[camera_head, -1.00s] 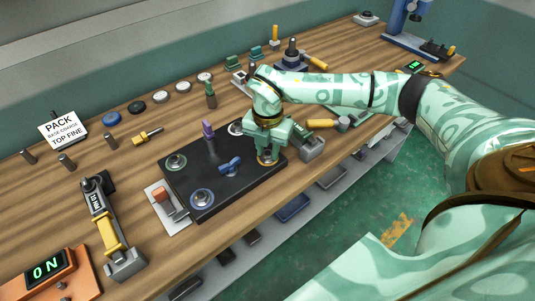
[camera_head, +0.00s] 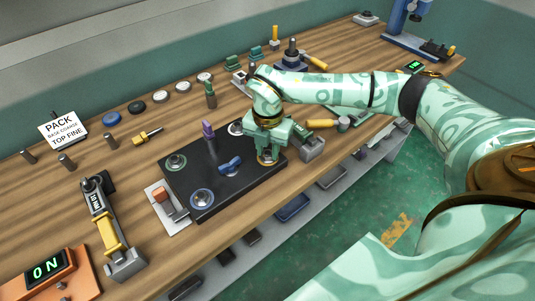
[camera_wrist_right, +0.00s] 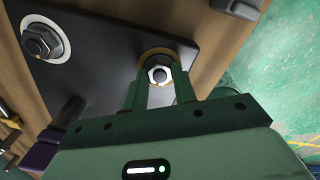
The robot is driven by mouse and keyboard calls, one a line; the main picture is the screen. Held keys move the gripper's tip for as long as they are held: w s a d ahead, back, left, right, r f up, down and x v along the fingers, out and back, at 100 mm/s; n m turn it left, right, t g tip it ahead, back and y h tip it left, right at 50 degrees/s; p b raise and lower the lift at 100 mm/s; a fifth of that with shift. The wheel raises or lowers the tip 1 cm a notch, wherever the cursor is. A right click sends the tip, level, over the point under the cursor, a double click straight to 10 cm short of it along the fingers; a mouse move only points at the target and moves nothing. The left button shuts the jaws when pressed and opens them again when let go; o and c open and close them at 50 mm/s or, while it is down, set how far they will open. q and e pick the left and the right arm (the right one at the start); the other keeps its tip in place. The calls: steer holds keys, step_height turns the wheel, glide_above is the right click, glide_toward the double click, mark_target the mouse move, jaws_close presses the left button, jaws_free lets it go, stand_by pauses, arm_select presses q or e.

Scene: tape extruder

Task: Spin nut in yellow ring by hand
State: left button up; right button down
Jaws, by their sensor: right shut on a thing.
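The black plate (camera_head: 222,199) lies on the wooden bench with several ringed nuts on it. The yellow ring (camera_head: 267,161) is at its right corner, partly hidden under my right gripper (camera_head: 268,152). In the right wrist view, a silver hex nut (camera_wrist_right: 158,74) sits in the yellow ring (camera_wrist_right: 146,54), between the two green fingers of my right gripper (camera_wrist_right: 160,92). The gripper points down and is shut on the nut. A white-ringed nut (camera_wrist_right: 40,43) is on the same plate, apart from the gripper. My left gripper is not in view.
A blue wing-shaped handle (camera_head: 230,165) and a purple-topped post (camera_head: 208,131) stand on the plate near the gripper. A grey block (camera_head: 312,148) and a yellow-handled tool (camera_head: 322,124) lie just right. The bench's front edge is close.

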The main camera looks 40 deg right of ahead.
steer(key=m+p, duration=0.1)
steer(key=m, duration=0.1)
steer(key=shift+r+m+p, duration=0.15)
steer(key=shift+m+p, duration=0.6)
steer(key=shift+m, duration=0.45)
steer(key=shift+f+m, duration=0.2)
steer(key=shift+m, duration=0.1)
